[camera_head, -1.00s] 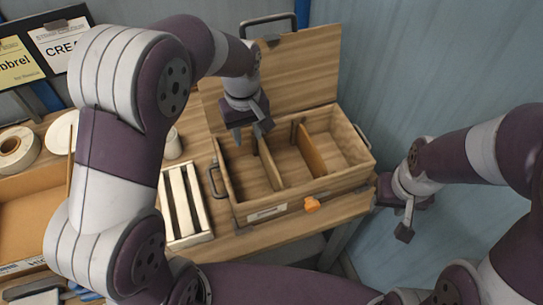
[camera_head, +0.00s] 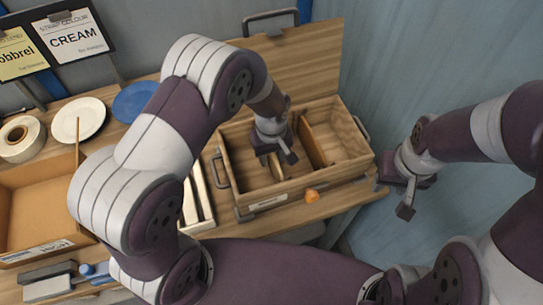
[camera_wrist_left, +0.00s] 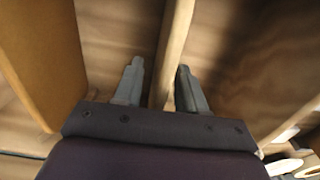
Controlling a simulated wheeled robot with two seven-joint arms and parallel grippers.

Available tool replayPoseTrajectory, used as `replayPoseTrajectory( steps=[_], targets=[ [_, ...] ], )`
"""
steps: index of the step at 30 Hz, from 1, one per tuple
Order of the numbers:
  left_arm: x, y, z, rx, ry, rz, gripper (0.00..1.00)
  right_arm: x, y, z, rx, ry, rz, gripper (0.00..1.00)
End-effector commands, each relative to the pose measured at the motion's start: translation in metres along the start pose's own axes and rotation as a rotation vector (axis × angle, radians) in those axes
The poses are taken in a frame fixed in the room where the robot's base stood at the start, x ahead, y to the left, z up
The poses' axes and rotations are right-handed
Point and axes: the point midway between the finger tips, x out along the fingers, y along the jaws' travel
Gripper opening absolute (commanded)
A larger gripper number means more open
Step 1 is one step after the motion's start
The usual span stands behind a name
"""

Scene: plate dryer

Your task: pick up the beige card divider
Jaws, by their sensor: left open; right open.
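The beige card divider (camera_head: 276,170) stands upright across the inside of the wooden box (camera_head: 238,155), mostly hidden in the head view by my left gripper (camera_head: 280,157). In the left wrist view the divider (camera_wrist_left: 176,45) runs between the two open fingers of my left gripper (camera_wrist_left: 161,78), one on each side. The fingers appear apart from it. My right gripper (camera_head: 407,196) is open and empty, right of the box.
An orange-brown divider (camera_head: 314,145) stands right of the beige one; it shows at left in the wrist view (camera_wrist_left: 38,55). The box's lid is open at the back. A cardboard tray (camera_head: 30,208), a tape roll (camera_head: 19,137) and plates lie to the left.

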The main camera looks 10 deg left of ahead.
Motion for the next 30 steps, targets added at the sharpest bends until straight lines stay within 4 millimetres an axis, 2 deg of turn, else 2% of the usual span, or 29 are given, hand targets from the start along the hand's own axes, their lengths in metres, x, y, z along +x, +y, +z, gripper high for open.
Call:
replayPoseTrajectory(
  steps=[5, 6, 9, 18, 22, 26, 30],
  targets=[
    [0.000, 0.000, 0.000, 0.000, 0.001, 0.001, 0.40, 0.001, 0.000, 0.000, 0.000, 0.000, 0.000, 0.43],
    [0.000, 0.000, 0.000, 0.000, 0.001, 0.001, 0.27, 0.001, 0.000, 0.000, 0.000, 0.000, 0.000, 0.43],
    [0.000, 0.000, 0.000, 0.000, 0.001, 0.001, 0.00, 0.001, 0.000, 0.000, 0.000, 0.000, 0.000, 0.43],
    [-0.001, 0.000, 0.000, 0.000, 0.001, 0.001, 0.00, 0.001, 0.000, 0.000, 0.000, 0.000, 0.000, 0.43],
    [-0.008, 0.001, -0.001, 0.000, 0.003, 0.003, 0.00, 0.002, 0.000, 0.000, 0.000, 0.000, 0.000, 0.43],
    [-0.028, 0.001, -0.001, 0.000, 0.004, 0.005, 0.00, 0.005, 0.000, 0.001, 0.000, 0.000, 0.000, 0.43],
    [-0.062, 0.001, -0.001, 0.000, 0.006, 0.006, 0.00, 0.011, 0.000, 0.001, 0.000, 0.000, 0.000, 0.43]
  ],
)
